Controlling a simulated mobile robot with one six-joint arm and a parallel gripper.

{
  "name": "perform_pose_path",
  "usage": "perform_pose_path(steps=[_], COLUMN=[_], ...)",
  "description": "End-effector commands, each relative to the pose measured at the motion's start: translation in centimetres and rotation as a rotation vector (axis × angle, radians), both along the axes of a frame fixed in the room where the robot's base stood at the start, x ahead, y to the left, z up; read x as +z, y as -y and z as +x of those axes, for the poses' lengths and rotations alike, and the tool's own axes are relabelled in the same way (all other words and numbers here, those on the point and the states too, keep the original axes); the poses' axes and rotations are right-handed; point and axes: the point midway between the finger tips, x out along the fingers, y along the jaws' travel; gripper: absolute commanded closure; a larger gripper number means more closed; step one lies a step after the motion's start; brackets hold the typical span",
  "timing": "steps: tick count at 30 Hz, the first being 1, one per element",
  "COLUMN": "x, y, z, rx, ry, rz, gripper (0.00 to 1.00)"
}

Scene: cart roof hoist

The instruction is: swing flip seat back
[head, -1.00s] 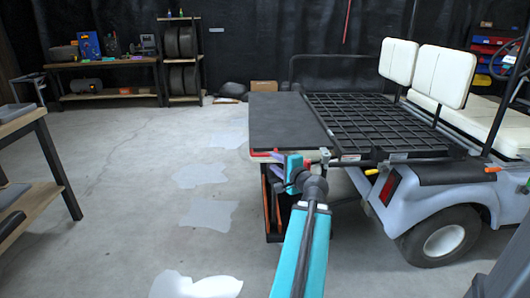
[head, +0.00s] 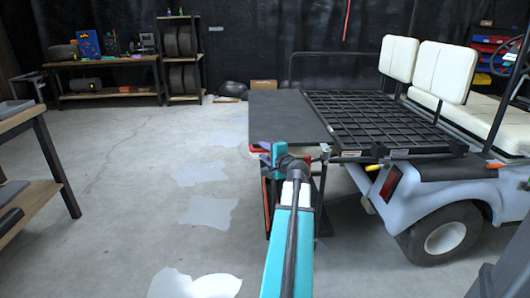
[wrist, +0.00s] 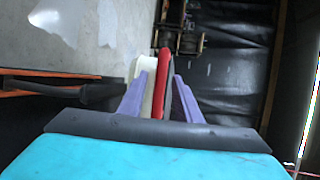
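The flip seat at the cart's rear shows as a flat dark panel (head: 288,118) lying level beside the cargo bed. A red bar (head: 258,150) shows at its near left corner. In the wrist view the red bar (wrist: 162,85) runs between the purple fingers of my gripper (wrist: 162,79), with a cream cushion edge (wrist: 143,70) beside it. The fingers stand apart on either side of the bar; I see no clear contact. In the head view my wrist hides most of the fingers.
The golf cart (head: 440,195) stands at the right with a black grid bed (head: 375,122) and cream seats (head: 441,73). A workbench (head: 30,155) stands at the left. The floor between is open. Shelves (head: 183,60) stand at the back.

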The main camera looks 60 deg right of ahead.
Motion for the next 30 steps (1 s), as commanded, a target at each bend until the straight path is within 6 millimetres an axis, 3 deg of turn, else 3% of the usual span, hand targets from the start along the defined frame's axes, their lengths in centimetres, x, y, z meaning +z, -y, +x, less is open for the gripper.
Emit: perform_pose_path(steps=[12,13,18,23,24,30], x=[-0.1,-0.1,-0.1,-0.1,0.0,0.4], y=[0.2,0.2,0.2,0.2,1.7,0.5], z=[0.4,0.4,0.5,0.5,0.5,0.3], rx=[0.000,0.000,0.000,0.001,-0.001,-0.005], ry=[0.000,0.000,0.000,0.000,0.000,0.010], rz=[0.000,0.000,0.000,0.000,0.000,0.005], gripper=[0.69,0.71,0.99,1.00,1.00,1.00])
